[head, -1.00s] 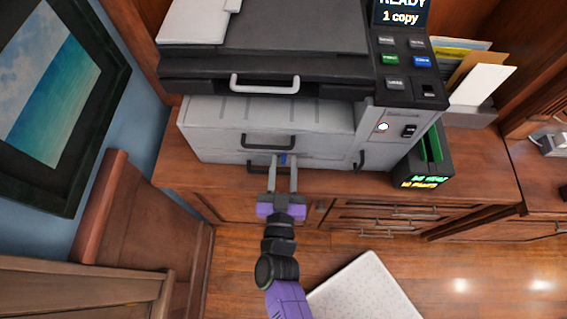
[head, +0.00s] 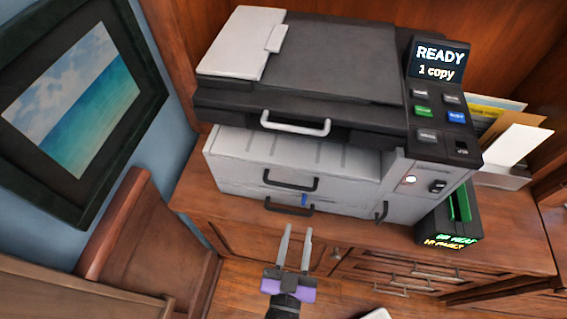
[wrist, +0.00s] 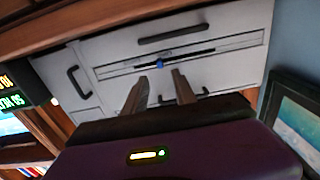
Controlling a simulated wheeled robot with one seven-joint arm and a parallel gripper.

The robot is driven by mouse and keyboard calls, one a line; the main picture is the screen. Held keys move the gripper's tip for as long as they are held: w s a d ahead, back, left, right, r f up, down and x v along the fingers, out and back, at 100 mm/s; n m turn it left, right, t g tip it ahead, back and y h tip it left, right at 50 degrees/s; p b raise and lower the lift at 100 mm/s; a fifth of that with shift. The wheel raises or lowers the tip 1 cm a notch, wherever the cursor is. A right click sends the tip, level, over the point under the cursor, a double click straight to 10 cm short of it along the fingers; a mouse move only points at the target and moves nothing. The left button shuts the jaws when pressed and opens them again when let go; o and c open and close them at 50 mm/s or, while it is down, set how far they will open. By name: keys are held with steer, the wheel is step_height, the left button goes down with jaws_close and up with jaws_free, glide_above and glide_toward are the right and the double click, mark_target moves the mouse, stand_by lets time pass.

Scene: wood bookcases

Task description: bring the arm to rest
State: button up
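My gripper (head: 295,247) is open and empty, with its two grey fingers apart. In the head view it is in front of the wooden cabinet, below the lower drawer handle of the printer (head: 240,165). In the wrist view my gripper (wrist: 158,82) points toward the printer's drawer fronts (wrist: 200,55), with a gap between. A small blue piece (head: 304,199) shows at the lower drawer handle (head: 289,208). The printer's screen (head: 440,62) reads "READY 1 copy".
The printer stands on a wooden cabinet (head: 215,232). A black box with green cards (head: 447,222) and a paper holder (head: 502,172) are at its right. A wooden chair (head: 125,230) and a framed picture (head: 75,90) are at the left.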

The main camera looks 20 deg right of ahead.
steer(key=s+d+r+n+y, duration=0.3)
steer(key=s+r+y, duration=0.2)
steer(key=s, duration=0.3)
steer(key=s+d+r+n+y, duration=0.4)
steer(key=s+r, duration=0.3)
steer(key=s, duration=0.2)
steer(key=shift+r+y, duration=0.4)
steer(key=shift+y, duration=0.4)
stand_by(1.2)
